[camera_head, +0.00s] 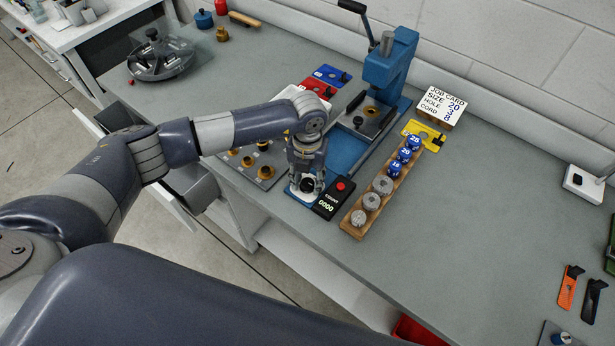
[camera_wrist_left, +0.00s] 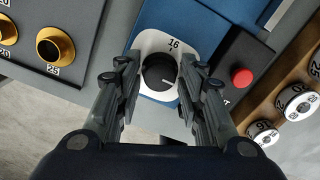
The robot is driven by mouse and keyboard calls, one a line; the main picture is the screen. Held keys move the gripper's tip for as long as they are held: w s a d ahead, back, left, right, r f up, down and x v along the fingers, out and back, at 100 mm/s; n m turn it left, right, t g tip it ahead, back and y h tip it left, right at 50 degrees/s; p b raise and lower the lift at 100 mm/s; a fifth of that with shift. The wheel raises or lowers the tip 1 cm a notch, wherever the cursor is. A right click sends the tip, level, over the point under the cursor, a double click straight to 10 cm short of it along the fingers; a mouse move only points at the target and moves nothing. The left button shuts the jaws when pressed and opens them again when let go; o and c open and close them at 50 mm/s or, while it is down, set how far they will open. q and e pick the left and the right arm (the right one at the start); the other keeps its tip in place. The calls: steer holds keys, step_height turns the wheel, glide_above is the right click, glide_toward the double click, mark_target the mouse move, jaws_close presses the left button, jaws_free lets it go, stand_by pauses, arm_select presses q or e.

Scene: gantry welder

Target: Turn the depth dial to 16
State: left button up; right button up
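The depth dial is a round black knob (camera_wrist_left: 159,72) on a white plate (camera_wrist_left: 149,43) at the front of the blue press base. The plate shows the number 16 with a tick at its top edge. A short pale mark shows on the knob, right of its middle; I cannot tell its exact setting. In the head view the left gripper (camera_head: 307,180) points down and partly hides the dial. My right gripper is not in view.
A counter box (camera_head: 333,199) with a red button stands right beside the dial. Further right is a wooden rack (camera_head: 358,218) holding blue and metal cylinders. A grey board (camera_head: 263,172) with brass pieces lies to the left. The blue press (camera_head: 390,68) rises behind.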

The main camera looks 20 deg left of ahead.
arm_select(q)
steer(key=c, duration=0.8)
